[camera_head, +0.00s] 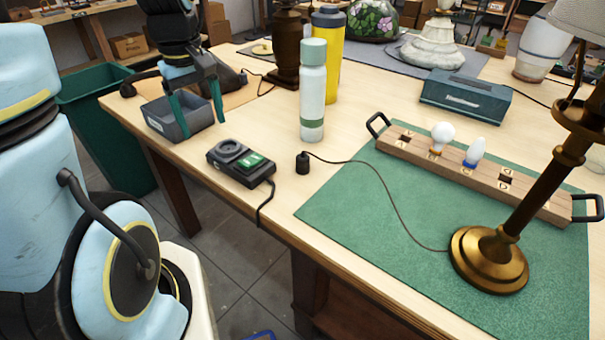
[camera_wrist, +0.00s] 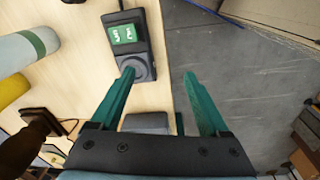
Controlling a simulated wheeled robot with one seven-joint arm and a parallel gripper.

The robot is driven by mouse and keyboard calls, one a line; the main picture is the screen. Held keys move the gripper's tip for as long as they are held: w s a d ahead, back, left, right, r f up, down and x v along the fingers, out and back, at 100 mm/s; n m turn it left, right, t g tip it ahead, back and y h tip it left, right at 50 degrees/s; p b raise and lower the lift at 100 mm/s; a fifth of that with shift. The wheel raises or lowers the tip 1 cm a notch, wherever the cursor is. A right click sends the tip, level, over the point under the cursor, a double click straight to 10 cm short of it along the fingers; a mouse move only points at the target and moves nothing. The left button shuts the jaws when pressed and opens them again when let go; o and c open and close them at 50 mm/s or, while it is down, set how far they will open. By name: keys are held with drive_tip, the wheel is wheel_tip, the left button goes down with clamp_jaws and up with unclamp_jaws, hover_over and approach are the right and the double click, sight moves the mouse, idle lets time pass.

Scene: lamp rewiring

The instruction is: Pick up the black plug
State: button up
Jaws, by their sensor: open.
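The black plug (camera_head: 303,163) stands on the bare wood of the table, just left of the green mat's corner. Its dark cord runs right across the mat to the brass lamp base (camera_head: 489,259). My gripper (camera_head: 196,114) is open with teal fingers, over the grey bin at the table's left, well left of and behind the plug. In the wrist view my gripper (camera_wrist: 158,74) is empty, its fingers apart near the black socket device (camera_wrist: 128,42). I cannot see the plug in the wrist view.
The socket device (camera_head: 241,163) with a green display lies between the bin (camera_head: 165,125) and the plug. A pale bottle (camera_head: 313,95) and a yellow bottle (camera_head: 328,40) stand behind the plug. A wooden bulb rack (camera_head: 470,180) sits on the green mat (camera_head: 350,220).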

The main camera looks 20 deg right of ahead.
drive_tip(key=d+f+n+b, duration=0.3)
drive_tip(key=d, duration=0.6)
drive_tip(key=n+g+b, duration=0.1)
drive_tip(key=n+b, duration=0.2)
drive_tip(key=n, duration=0.1)
hover_over(303, 156)
drive_tip(key=shift+f, duration=0.7)
wheel_tip(303, 156, down, 10)
drive_tip(key=shift+f+p, duration=0.25)
drive_tip(key=shift+p, duration=0.75)
clamp_jaws()
